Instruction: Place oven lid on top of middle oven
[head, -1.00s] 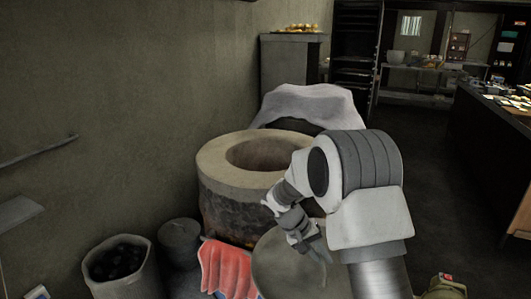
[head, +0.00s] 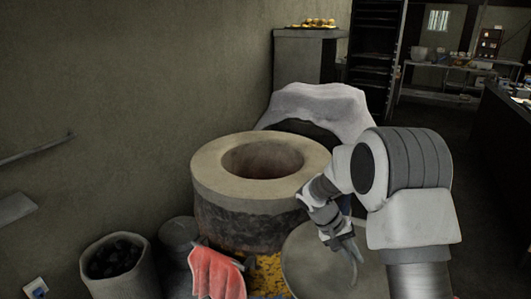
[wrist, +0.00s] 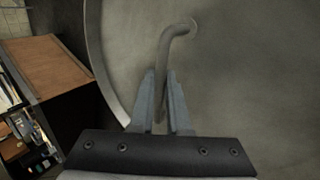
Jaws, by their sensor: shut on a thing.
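The oven lid (head: 308,262) is a large grey disc at the lower middle of the head view, in front of and right of the round oven. In the wrist view the lid (wrist: 245,75) fills most of the picture, and its bent handle (wrist: 176,33) runs down between my fingers. My gripper (head: 349,250) is shut on the handle; it also shows in the wrist view (wrist: 163,103). The middle oven (head: 212,177) is a stone barrel with a pale rim and an open round hole. The lid is apart from the rim's top. Its lower edge is out of view.
A red cloth (head: 215,273) lies in front of the oven. A bin of dark lumps (head: 115,262) and a dark round container (head: 179,234) stand left. A cloth-covered oven (head: 318,103) is behind. A wooden-topped cabinet (wrist: 55,62) shows in the wrist view.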

